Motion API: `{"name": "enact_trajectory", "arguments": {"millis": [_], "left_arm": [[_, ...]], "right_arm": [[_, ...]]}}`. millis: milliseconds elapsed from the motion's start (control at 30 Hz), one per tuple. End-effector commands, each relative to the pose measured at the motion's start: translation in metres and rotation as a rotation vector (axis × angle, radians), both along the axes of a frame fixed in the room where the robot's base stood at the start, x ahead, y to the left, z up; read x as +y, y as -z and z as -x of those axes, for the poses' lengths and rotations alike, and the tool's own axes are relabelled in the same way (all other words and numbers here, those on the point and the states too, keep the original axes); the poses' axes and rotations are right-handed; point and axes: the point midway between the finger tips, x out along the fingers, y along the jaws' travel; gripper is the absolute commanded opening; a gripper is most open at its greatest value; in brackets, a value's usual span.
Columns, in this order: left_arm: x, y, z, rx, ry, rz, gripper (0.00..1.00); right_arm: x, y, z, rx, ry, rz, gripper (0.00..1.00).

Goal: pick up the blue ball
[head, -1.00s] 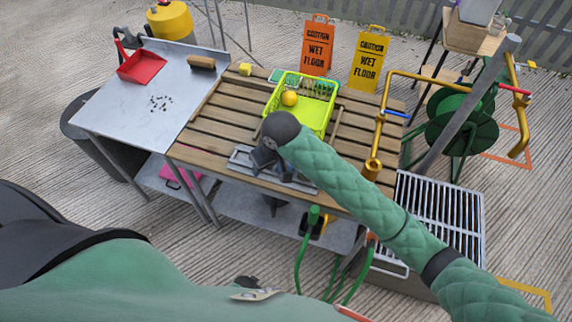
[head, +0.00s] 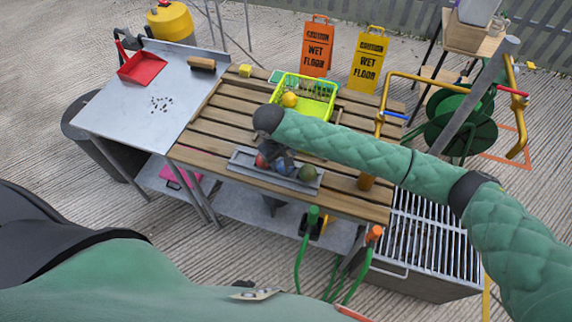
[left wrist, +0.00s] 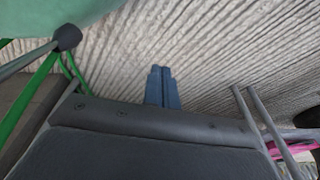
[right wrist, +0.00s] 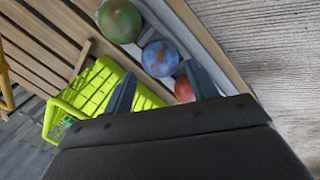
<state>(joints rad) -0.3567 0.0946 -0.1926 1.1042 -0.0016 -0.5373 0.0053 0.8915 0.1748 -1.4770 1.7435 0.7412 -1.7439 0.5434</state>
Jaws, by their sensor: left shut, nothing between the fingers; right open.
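The blue ball (head: 284,169) sits in a grey tray (head: 243,156) on the slatted wooden table, between a red ball (head: 262,160) and a green ball (head: 307,173). My right gripper (head: 277,154) is above the tray near the red and blue balls, partly hiding them. In the right wrist view the blue ball (right wrist: 160,57) shows beyond the open, empty fingers (right wrist: 162,80), with the green ball (right wrist: 120,20) farther off and the red ball (right wrist: 184,89) by the right finger. My left gripper (left wrist: 162,84) is shut and empty, low over the ground.
A lime basket (head: 318,105) holding a yellow ball (head: 289,99) stands behind the tray. A metal table (head: 130,105) with a red dustpan (head: 142,66) adjoins at left. A yellow pipe frame (head: 440,82) and a grated metal unit (head: 430,245) stand at right.

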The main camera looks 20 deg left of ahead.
Motion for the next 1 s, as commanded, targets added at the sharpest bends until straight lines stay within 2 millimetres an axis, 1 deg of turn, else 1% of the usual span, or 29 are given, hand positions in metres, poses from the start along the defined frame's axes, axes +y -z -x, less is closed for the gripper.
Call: {"name": "enact_trajectory", "arguments": {"millis": [167,267,400,533,700,900,933,1000], "left_arm": [[0.002,0.004,0.012,0.002,0.002,-0.001,0.00],[0.006,0.010,0.023,0.005,0.004,-0.003,0.00],[0.010,0.015,0.046,0.020,0.003,-0.005,0.00],[0.013,0.020,0.062,0.031,0.003,-0.006,0.00],[0.014,0.023,0.071,0.038,0.004,-0.007,0.00],[0.014,0.024,0.071,0.038,0.003,-0.007,0.00],[0.014,0.024,0.071,0.038,0.003,-0.007,0.00],[0.014,0.024,0.071,0.038,0.003,-0.007,0.00]], "right_arm": [[-0.002,0.008,-0.002,0.000,0.000,0.001,0.58],[-0.004,0.016,-0.004,0.000,0.001,0.001,0.58],[-0.007,0.029,-0.006,-0.001,0.000,0.002,0.58],[-0.008,0.045,-0.008,0.000,0.000,0.001,0.58],[-0.009,0.054,-0.009,0.000,-0.001,-0.001,0.58],[-0.009,0.055,-0.009,0.000,-0.001,-0.001,0.58],[-0.009,0.055,-0.009,0.000,-0.001,-0.001,0.56],[-0.009,0.055,-0.009,0.000,-0.001,-0.001,0.42]]}}
